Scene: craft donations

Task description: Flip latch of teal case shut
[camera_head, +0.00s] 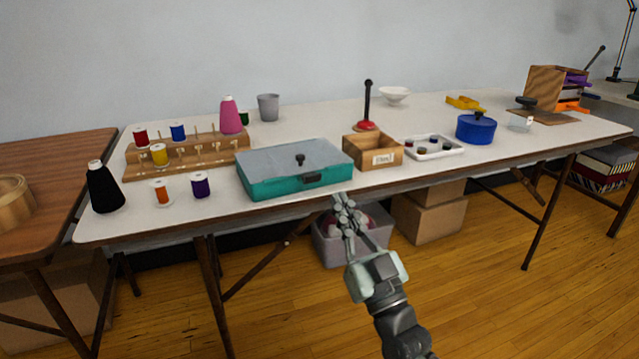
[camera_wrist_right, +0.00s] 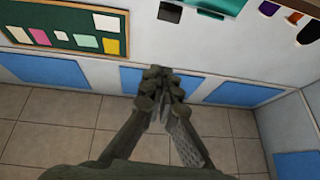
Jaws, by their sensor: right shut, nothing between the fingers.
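The teal case (camera_head: 293,168) lies on the white table, its grey lid down, with a black knob on top. A dark latch (camera_head: 311,177) shows on its front face; I cannot tell whether it is flipped open or shut. My left gripper is not in view.
A wooden box (camera_head: 373,154) with a label stands right of the case, then a white tray (camera_head: 452,151) and a blue pot (camera_head: 476,129). Spools and a wooden rack (camera_head: 185,155) stand to the left. A grey bin (camera_head: 330,245) is under the table.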

